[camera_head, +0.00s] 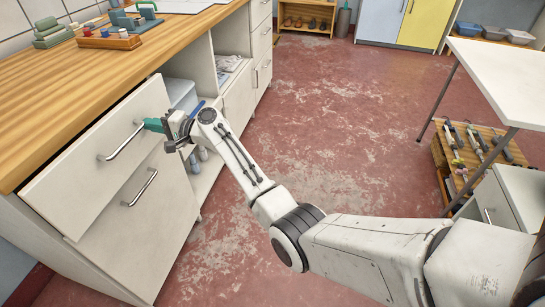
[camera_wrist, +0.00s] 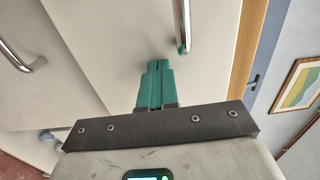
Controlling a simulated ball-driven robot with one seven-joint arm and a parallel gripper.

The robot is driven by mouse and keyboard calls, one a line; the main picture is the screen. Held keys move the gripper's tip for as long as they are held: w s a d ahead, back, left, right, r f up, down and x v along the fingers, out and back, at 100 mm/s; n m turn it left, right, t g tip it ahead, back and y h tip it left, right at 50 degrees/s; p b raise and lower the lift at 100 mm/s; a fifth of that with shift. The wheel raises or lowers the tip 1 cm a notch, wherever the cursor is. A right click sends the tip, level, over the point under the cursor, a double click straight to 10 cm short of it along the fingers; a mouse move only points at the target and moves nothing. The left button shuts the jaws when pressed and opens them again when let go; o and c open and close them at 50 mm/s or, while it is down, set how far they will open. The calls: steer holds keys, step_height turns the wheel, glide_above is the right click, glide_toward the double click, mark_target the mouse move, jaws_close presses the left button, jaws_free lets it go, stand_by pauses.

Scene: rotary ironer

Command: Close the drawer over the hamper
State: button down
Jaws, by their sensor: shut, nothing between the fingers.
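The drawer (camera_head: 85,175) is a white front panel under the wooden counter at left, standing out from the cabinet, with a bar handle (camera_head: 120,145). The hamper front (camera_head: 150,220) is the larger white panel below it, with its own handle (camera_head: 141,188). My gripper (camera_head: 150,125) has its green fingers together, pointing at the drawer front beside the right end of the drawer handle. In the wrist view the shut fingers (camera_wrist: 154,78) are beside the drawer handle (camera_wrist: 182,30), and the hamper handle (camera_wrist: 15,55) is at upper left. I cannot tell whether the fingertips touch the panel.
An open shelf bay (camera_head: 205,165) with a bin and bottles lies right of the drawer, behind my wrist. The red floor (camera_head: 310,110) is clear in the middle. A white table (camera_head: 505,75) stands at right.

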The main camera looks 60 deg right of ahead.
steer(key=b+x, duration=0.2)
steer(key=x, duration=0.1)
steer(key=shift+w+a+f, duration=0.1)
steer(key=shift+w+f, duration=0.05)
steer(key=shift+w, duration=0.25)
steer(key=shift+r, duration=0.4)
